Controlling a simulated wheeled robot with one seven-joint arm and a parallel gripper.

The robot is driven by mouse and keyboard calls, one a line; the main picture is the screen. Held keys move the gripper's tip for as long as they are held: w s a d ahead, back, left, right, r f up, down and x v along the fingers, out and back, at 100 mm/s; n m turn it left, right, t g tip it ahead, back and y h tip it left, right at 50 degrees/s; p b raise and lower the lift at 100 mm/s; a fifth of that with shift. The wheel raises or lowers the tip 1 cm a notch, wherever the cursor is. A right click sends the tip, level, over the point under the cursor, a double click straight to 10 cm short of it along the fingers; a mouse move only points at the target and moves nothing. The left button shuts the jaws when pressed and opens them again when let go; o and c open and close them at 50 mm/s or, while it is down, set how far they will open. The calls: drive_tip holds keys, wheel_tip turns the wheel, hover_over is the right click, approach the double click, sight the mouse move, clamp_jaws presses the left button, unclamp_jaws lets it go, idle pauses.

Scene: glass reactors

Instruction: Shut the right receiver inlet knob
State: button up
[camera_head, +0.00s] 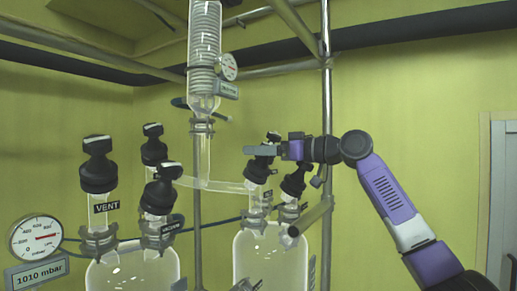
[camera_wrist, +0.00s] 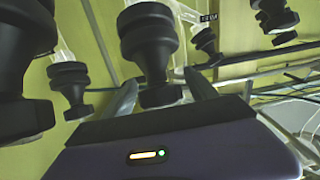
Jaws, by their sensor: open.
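The right receiver (camera_head: 262,252) is a clear glass vessel with tilted black knobs on its necks. Its left knob (camera_head: 261,166) stands where the sloping glass tube meets the vessel; the label there is too small to read. My gripper (camera_head: 262,151) is open at this knob's upper part and partly covers it. In the wrist view a black knob (camera_wrist: 150,40) lies between the open fingers of my gripper (camera_wrist: 160,92), its end near the palm. I cannot tell whether the fingers touch it. Another right receiver knob (camera_head: 294,180) stands just to the right, below my wrist.
The left receiver (camera_head: 130,272) carries several black knobs, including the VENT knob (camera_head: 98,168). A vertical metal pole (camera_head: 327,105) stands close by my wrist. In the wrist view a large black knob (camera_wrist: 22,50) is near the left edge. A gauge (camera_head: 36,238) stands far left.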

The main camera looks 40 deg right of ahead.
drive_tip(key=shift+w+a, duration=0.1)
drive_tip(key=shift+w, duration=0.2)
drive_tip(key=c, duration=1.4)
drive_tip(key=shift+m+h, duration=0.3)
